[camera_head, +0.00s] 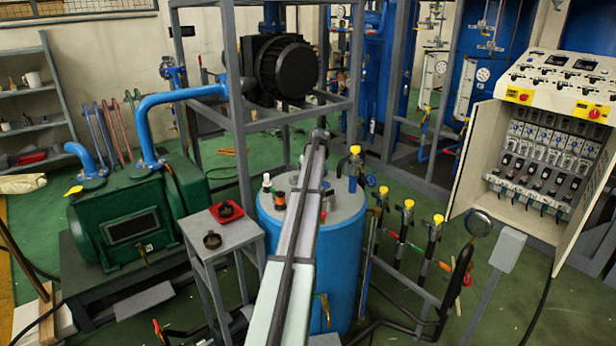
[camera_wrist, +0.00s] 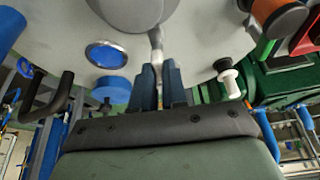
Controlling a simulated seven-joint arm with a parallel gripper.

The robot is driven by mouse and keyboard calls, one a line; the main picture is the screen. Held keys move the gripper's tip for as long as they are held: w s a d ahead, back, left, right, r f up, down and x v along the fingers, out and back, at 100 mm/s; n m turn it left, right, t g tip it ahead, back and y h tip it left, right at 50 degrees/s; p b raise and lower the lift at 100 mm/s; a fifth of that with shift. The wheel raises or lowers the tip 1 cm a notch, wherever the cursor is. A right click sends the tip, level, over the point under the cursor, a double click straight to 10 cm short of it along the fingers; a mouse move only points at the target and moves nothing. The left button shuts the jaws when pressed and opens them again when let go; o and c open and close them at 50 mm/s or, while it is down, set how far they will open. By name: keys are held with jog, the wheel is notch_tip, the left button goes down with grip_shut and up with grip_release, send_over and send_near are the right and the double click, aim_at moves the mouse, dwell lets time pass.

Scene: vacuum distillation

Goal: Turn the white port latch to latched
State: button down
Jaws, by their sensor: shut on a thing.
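In the wrist view my gripper (camera_wrist: 158,72) is shut, its two dark blue fingers close together on a thin pale lever (camera_wrist: 156,38). The lever appears to be the white port latch; it runs up to a grey rounded body (camera_wrist: 132,12) on the grey tank lid (camera_wrist: 195,45). The fingers cover its lower end, and its exact turn angle is hard to tell. In the head view my arm crosses above the blue tank (camera_head: 344,270), and the gripper and latch cannot be made out there.
The lid carries a round blue sight glass (camera_wrist: 106,54), a white fitting (camera_wrist: 229,82) and an orange-capped piece (camera_wrist: 280,16). A small stand with a red tray (camera_head: 226,211) is left of the tank. Yellow-topped valves (camera_head: 407,205) stand right; a green pump (camera_head: 130,220) is further left.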

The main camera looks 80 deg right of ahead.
jog(key=shift+n+y, duration=0.3)
jog(key=shift+n, duration=0.5)
jog(key=shift+t, duration=0.3)
jog(key=c, duration=1.2)
grip_release()
jog(key=shift+o, duration=0.2)
jog(key=v, duration=1.3)
jog(key=shift+r, duration=0.4)
